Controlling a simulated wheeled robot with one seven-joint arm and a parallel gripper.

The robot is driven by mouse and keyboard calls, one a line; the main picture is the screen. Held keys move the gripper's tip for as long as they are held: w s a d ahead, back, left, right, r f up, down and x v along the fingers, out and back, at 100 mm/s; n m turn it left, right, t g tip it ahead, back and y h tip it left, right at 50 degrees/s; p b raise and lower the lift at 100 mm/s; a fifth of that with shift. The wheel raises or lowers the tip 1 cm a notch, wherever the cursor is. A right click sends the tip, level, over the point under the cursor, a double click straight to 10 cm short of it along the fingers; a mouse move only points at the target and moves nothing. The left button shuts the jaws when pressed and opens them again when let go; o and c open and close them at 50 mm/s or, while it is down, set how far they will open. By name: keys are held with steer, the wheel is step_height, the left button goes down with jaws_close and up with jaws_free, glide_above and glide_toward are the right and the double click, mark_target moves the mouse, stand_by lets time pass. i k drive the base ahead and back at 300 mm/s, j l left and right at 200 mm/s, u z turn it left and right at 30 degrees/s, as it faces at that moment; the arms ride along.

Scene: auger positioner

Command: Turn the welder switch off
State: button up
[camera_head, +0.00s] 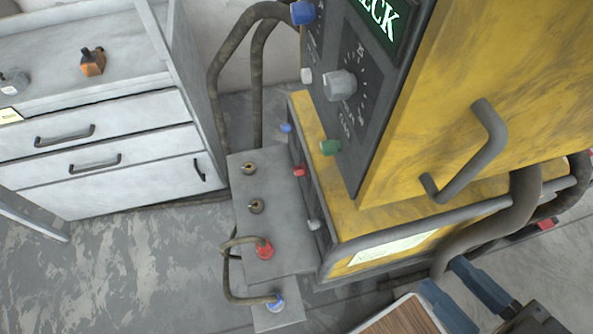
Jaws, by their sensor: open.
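The welder (480,70) is a yellow cabinet with a dark front panel, at the upper right. A large grey knob (340,84) with dial marks around it sits on that panel. I see no clearly labelled on/off switch, and the knob's setting is too small to read. My gripper (442,275) is at the bottom right, with two blue-grey fingers spread apart and nothing seen between them. It is below and to the right of the knob, apart from it. The rest of my gripper is cut off by the frame.
A grey plate (275,225) with connectors stands left of the welder's base. A thick hose (217,85) rises behind it. The welder has a side handle (490,135) and cables at right. A white drawer cabinet (110,145) stands left. Bare floor (120,265) lies lower left.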

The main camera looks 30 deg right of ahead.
mark_target(298, 170)
steer(key=j, duration=1.9)
